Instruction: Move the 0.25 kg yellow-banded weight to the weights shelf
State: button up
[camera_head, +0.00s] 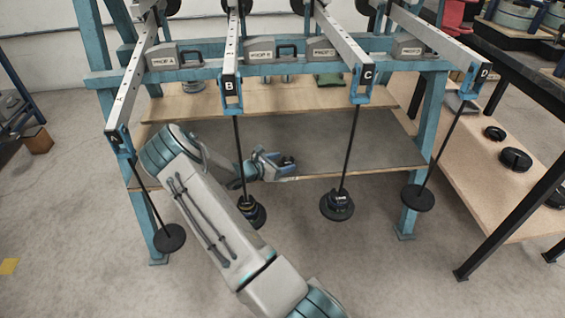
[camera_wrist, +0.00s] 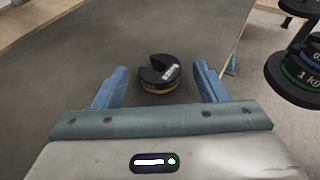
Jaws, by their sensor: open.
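The yellow-banded weight (camera_wrist: 160,73) is a black slotted disc with a yellow band low on its side and a pale label on top. In the wrist view it lies flat on a grey surface, its slot towards the left. My gripper (camera_wrist: 160,68) is open, with one blue finger on each side of the weight in the picture and a gap on both sides. I cannot tell the height of the fingers above the surface. In the head view my gripper (camera_head: 272,166) is over the grey-topped lower shelf (camera_head: 345,150), behind hanger B; the weight is hard to make out there.
Hangers B (camera_head: 251,212) and C (camera_head: 337,206) carry stacked weights; A (camera_head: 169,238) and D (camera_head: 418,198) end in bare discs. Hanger weights (camera_wrist: 300,70) show close at right in the wrist view. A wooden table (camera_head: 480,170) at right holds several black weights (camera_head: 515,159).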

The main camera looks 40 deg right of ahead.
jog(key=p+v, duration=0.1)
jog(key=v, duration=1)
jog(key=shift+a+p, duration=0.3)
jog(key=shift+p, duration=0.1)
jog(key=shift+a, duration=0.1)
